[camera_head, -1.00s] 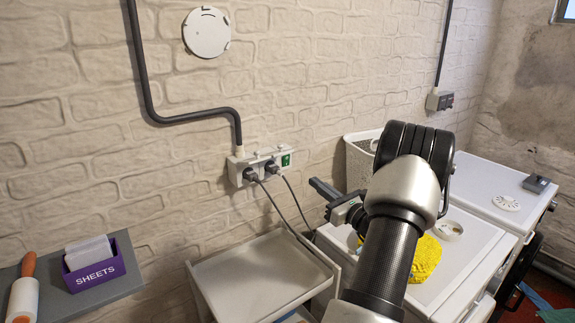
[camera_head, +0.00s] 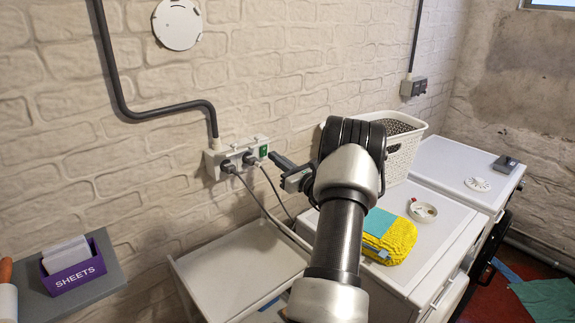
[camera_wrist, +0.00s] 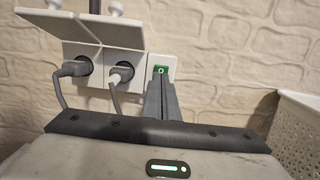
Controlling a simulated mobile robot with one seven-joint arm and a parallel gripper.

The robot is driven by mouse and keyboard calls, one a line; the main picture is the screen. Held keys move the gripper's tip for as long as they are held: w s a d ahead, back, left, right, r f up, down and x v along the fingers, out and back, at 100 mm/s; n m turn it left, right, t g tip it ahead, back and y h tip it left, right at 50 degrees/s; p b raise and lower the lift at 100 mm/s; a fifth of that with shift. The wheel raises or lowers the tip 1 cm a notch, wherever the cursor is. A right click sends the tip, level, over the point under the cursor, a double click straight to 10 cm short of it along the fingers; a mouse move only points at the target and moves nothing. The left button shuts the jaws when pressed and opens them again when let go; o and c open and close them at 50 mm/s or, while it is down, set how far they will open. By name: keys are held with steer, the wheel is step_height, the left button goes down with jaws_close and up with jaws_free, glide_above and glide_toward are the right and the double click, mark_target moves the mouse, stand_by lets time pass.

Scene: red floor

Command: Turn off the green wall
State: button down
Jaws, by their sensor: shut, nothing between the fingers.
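The green wall switch (camera_head: 263,151) is at the right end of a white socket block (camera_head: 236,158) on the brick wall. In the wrist view the green switch (camera_wrist: 160,70) shows a pale ring mark, and its lower part is hidden behind my fingers. My gripper (camera_head: 272,156) is shut and empty, pointing at the wall beside the switch. In the wrist view my gripper's tips (camera_wrist: 161,79) overlap the switch's lower edge. I cannot tell whether they touch it.
A white basket (camera_head: 405,145) stands to the right. A white shelf cart (camera_head: 235,270) and a white machine top with yellow and teal cloths (camera_head: 390,240) lie below.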

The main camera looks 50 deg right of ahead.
mark_target(263, 147)
steer(key=w, duration=0.3)
steer(key=shift+w+d+r, duration=0.2)
steer(key=shift+r, duration=0.05)
steer(key=shift+w+f, duration=0.15)
steer(key=shift+w+r+b, duration=0.2)
steer(key=shift+r+b, duration=0.05)
steer(key=shift+b, duration=0.6)
steer(key=shift+w+r+g+p, duration=0.1)
steer(key=shift+r+g+p, duration=0.3)
steer(key=shift+p, duration=0.1)
steer(key=shift+r, duration=0.1)
